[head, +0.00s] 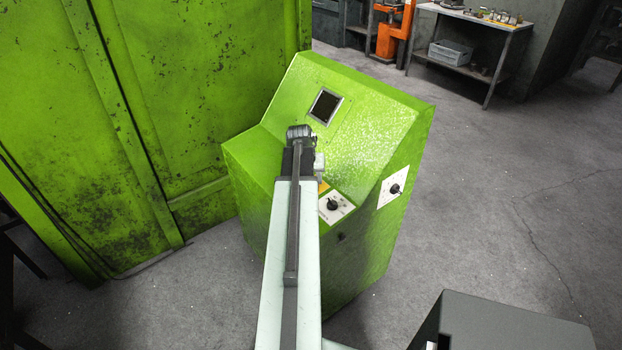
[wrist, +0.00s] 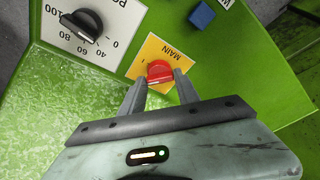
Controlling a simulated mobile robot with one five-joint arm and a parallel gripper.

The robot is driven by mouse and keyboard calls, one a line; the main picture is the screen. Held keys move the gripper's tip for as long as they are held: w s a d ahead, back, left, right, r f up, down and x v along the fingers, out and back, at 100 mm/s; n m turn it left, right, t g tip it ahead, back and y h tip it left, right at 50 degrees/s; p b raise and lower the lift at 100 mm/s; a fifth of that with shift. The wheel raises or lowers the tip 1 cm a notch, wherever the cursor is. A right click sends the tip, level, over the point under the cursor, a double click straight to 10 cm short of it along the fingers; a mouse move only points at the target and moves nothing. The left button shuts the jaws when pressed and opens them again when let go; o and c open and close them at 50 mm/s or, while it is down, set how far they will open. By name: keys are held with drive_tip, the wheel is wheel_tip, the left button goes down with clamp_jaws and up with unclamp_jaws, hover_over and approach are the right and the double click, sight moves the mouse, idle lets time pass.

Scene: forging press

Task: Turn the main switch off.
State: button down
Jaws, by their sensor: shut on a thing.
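The main switch is a red knob (wrist: 159,70) on a yellow plate (wrist: 148,50) marked MAIN, in the upper middle of the wrist view. My gripper (wrist: 160,78) is shut on the red knob, with one finger on each side of it. I cannot tell clearly which way the knob points. In the head view a sliver of the yellow plate (head: 323,187) shows beside my arm on the green control console (head: 365,115). The red knob and my fingertips are hidden there.
A black dial on a white plate (head: 335,207) sits near the yellow plate and shows in the wrist view (wrist: 85,24). A blue button (wrist: 202,15) lies on the other side. Another dial (head: 393,188) is on the console's right face. A green cabinet (head: 180,90) stands left.

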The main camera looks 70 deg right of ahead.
drive_tip(key=n+t, duration=0.1)
drive_tip(key=n, duration=0.3)
drive_tip(key=shift+d+r+n, duration=0.1)
drive_tip(key=shift+n, duration=0.2)
drive_tip(key=shift+s+n+y+p, duration=0.1)
drive_tip(key=shift+n+y+p, duration=0.35)
drive_tip(key=shift+n, duration=1.45)
drive_tip(key=shift+t, duration=0.3)
drive_tip(key=c, duration=0.9)
unclamp_jaws()
drive_tip(key=p+v, duration=0.7)
drive_tip(key=shift+r, duration=0.35)
